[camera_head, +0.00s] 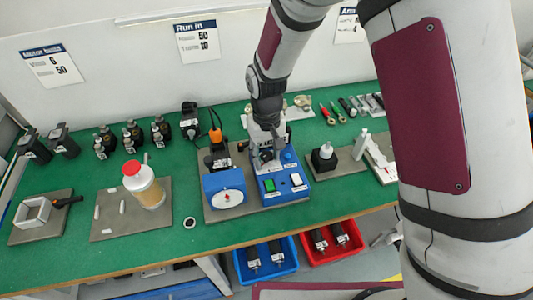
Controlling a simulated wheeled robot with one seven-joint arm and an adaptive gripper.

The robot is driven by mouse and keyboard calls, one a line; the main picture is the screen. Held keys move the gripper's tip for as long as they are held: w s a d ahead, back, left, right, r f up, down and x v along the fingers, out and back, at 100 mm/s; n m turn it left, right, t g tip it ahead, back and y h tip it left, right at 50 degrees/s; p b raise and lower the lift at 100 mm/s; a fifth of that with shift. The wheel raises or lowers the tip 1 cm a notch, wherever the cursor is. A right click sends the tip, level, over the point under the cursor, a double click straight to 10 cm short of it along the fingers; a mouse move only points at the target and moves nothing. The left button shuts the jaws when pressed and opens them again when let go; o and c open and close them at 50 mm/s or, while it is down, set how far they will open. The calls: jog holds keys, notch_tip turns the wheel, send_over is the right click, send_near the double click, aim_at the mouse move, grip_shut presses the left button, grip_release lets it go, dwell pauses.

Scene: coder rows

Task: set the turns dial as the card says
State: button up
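The "Run in" card (197,41) hangs on the back wall and shows the numbers 50 and 10; its small labels are hard to read. A blue control box (292,196) with a green button (269,185), a white button (296,179) and a blue knob (289,155) stands on a grey mat. My gripper (264,158) points down over the back left of this box and hides part of its top. I cannot tell whether its fingers are open or touch anything. A blue unit with a white round face (228,198) stands left of the box.
A black block (324,157) stands to the right. A blue bin (266,276) and a red bin (331,256) sit below the green table's front edge (190,259).

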aim_at(266, 154)
notch_tip(266, 154, up, 12)
dwell(0.6)
jog(key=s+d+r+m+t, duration=0.2)
jog(key=s+d+r, duration=0.7)
jog(key=d+r, duration=0.45)
jog(key=s+d+r+m+t, duration=0.1)
jog(key=s+d, duration=0.2)
jog(key=s, duration=0.3)
jog(key=s+d+r+m+t, duration=0.1)
jog(key=s+d, duration=0.3)
jog(key=s, duration=0.3)
jog(key=shift+s+r+m, duration=0.3)
jog(key=shift+m, duration=0.1)
